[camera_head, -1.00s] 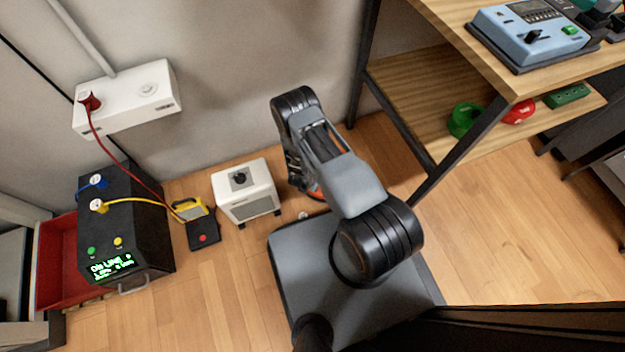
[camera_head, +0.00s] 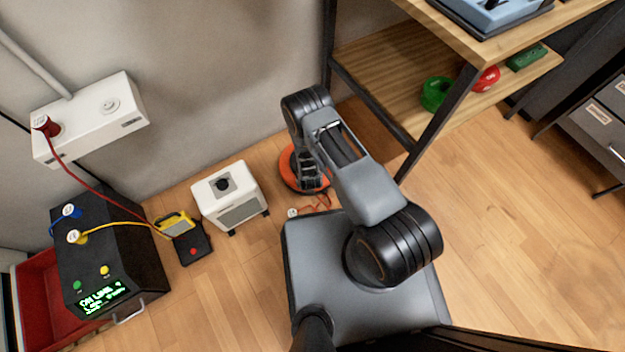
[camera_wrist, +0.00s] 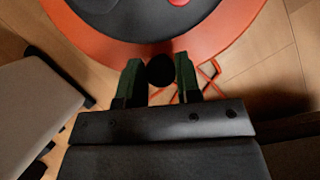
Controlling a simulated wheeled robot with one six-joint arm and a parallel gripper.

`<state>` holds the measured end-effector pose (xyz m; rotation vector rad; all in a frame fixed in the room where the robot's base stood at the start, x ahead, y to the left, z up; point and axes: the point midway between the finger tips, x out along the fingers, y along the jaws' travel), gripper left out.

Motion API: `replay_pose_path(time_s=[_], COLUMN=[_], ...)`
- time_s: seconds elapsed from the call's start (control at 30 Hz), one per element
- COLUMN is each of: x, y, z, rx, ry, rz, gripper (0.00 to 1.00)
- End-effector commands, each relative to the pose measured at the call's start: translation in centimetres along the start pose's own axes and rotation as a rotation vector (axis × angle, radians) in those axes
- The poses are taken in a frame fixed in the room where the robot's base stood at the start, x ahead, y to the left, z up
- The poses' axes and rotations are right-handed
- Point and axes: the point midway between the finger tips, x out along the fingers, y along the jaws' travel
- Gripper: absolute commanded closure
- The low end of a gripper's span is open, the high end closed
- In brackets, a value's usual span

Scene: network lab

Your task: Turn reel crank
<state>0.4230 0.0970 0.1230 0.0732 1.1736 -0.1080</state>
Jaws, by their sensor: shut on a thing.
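The reel, an orange disc (camera_head: 288,174) with a dark centre, lies on the floor by the wall, partly hidden behind my arm in the head view. In the wrist view its orange rim (camera_wrist: 85,47) fills the top. A round black crank knob (camera_wrist: 160,70) sits between the green-padded fingers of my gripper (camera_wrist: 158,76). My gripper is shut on this knob, near the rim's lower edge. In the head view my gripper is at the reel, but its fingertips are hidden by the arm. An orange cord (camera_head: 318,203) lies loosely on the floor beside the reel.
A white box-shaped unit (camera_head: 240,213) stands close left of the reel. A black console (camera_head: 130,250) with plugged cables is further left, by a small black box with a yellow device (camera_head: 174,224). A wooden shelf (camera_head: 385,68) with dark legs stands right. Floor at right is clear.

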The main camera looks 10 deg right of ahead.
Motion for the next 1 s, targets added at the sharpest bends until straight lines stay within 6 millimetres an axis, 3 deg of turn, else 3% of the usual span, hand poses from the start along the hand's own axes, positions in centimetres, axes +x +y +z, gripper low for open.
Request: replay_pose_path(time_s=[0.47,0.5,0.53,0.83,1.0], x=[-0.1,-0.1,-0.1,-0.3,-2.5], y=[-0.2,-0.2,-0.2,0.0,0.1], z=[-0.7,-0.7,-0.6,-0.3,-0.1], rx=[-0.013,-0.013,-0.013,-0.013,-0.015], ry=[0.016,0.015,0.015,0.007,0.006], rz=[0.0,0.0,0.0,0.003,0.004], gripper=[1.0,0.65,0.62,0.6,0.6])
